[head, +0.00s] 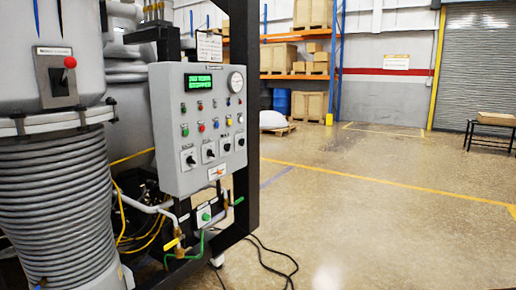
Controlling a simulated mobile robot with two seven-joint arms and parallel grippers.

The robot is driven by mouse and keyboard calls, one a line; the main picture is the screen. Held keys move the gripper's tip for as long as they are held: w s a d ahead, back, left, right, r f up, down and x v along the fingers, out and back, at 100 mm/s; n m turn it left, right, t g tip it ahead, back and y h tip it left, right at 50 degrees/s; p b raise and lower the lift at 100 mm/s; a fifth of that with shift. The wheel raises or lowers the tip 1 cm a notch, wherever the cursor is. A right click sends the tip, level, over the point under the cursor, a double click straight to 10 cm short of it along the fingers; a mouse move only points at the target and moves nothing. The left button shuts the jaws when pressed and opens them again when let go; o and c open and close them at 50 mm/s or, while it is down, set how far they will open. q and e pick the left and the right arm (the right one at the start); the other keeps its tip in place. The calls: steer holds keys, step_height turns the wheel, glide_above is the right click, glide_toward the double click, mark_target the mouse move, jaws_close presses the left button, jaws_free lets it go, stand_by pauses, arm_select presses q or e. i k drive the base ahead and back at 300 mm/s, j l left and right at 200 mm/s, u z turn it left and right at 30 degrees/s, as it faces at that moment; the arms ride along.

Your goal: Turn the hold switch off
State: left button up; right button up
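The hold switch cannot be singled out, because the panel labels are too small to read. A grey control panel (166,112) stands left of centre in the head view. A row of black rotary switches on white plates runs along its lower part, from the left-hand switch (190,159) to the right-hand switch (241,141). Small coloured buttons and lamps sit above them. A green lit display (198,82) and a round gauge (236,82) are at the top. Neither of my grippers is in view.
A furnace vessel with grey coils (55,195) stands left of the panel, with a red-knobbed lever (69,62) on it. Pipes, a yellow-handled valve (172,244) and black cables (270,255) lie below. The floor (370,225) to the right is clear.

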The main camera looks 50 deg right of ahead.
mark_target(227, 147)
steer(key=z, duration=1.25)
